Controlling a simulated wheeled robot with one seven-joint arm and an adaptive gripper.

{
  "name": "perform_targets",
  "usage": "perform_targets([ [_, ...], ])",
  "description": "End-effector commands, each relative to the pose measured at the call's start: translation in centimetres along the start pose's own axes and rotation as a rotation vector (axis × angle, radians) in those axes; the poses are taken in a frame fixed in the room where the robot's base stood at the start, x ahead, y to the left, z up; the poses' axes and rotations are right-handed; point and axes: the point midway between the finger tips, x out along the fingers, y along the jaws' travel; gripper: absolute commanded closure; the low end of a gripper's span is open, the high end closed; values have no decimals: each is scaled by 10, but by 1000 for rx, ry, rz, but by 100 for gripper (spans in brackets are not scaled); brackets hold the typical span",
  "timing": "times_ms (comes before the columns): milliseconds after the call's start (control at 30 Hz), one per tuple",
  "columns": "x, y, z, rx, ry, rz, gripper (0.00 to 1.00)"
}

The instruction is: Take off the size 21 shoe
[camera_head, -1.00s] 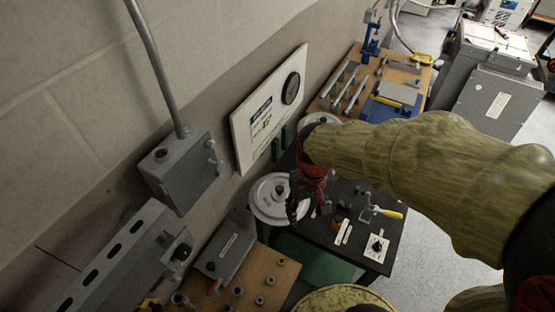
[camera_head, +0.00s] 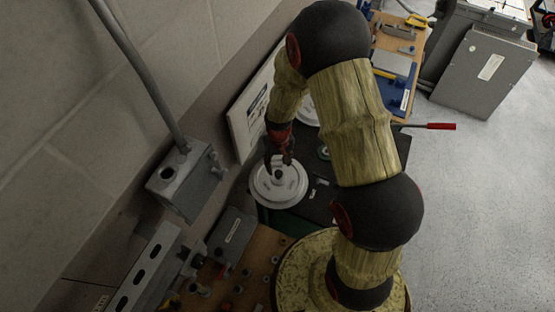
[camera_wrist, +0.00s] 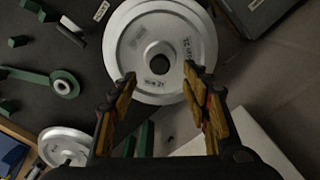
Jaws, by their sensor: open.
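A pale grey, round grooved shoe (camera_head: 278,190) lies on the dark bench in the head view. In the wrist view the round shoe (camera_wrist: 126,50) fills the top middle, with a dark hole at its centre. A small dark label on its face seems to read "SIZE 21", though it is blurred. My gripper (camera_wrist: 160,75) is open and empty, its two fingers spread over the near part of the disc. In the head view my gripper (camera_head: 283,158) hangs just above the shoe's back edge; I cannot tell whether it touches.
A second, smaller pale disc (camera_wrist: 65,139) shows at lower left in the wrist view. A green lever-like part (camera_wrist: 62,83) lies on the bench. A white panel (camera_head: 245,122) and a grey wall box (camera_head: 186,180) stand close beside the arm. Open floor (camera_head: 480,200) is at right.

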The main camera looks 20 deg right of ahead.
Motion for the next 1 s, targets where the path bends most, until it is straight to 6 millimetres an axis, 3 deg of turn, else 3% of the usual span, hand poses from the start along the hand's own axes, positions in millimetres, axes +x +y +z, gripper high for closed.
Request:
perform_targets([
  [600,70,0,-1,0,3,0,52],
  [1000,77,0,-1,0,5,0,52],
])
